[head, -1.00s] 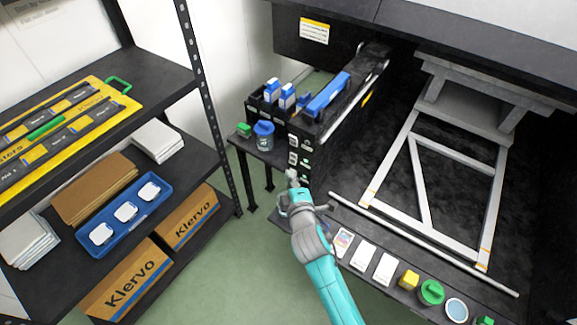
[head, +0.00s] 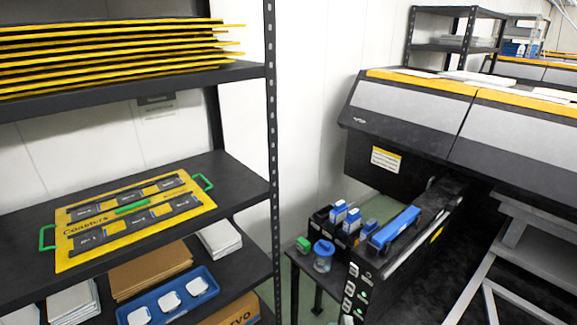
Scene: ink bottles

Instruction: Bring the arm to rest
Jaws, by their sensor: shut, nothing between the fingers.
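My gripper and arm do not show in the head view now. Blue-and-white ink bottles (head: 351,221) stand in the black holder at the near end of the printer (head: 410,107). A long blue piece (head: 396,229) lies beside them on the right. A clear jar with a blue lid (head: 323,257) stands on a small dark side table (head: 298,262), left of the holder. A small green object (head: 303,244) sits behind the jar at the left.
A dark shelf rack (head: 271,130) fills the left. It holds stacked yellow-edged boards (head: 120,55), a yellow coaster board (head: 135,219) and a blue tray (head: 205,286) with white pieces. A pale frame (head: 530,240) stands at right. White wall lies between rack and printer.

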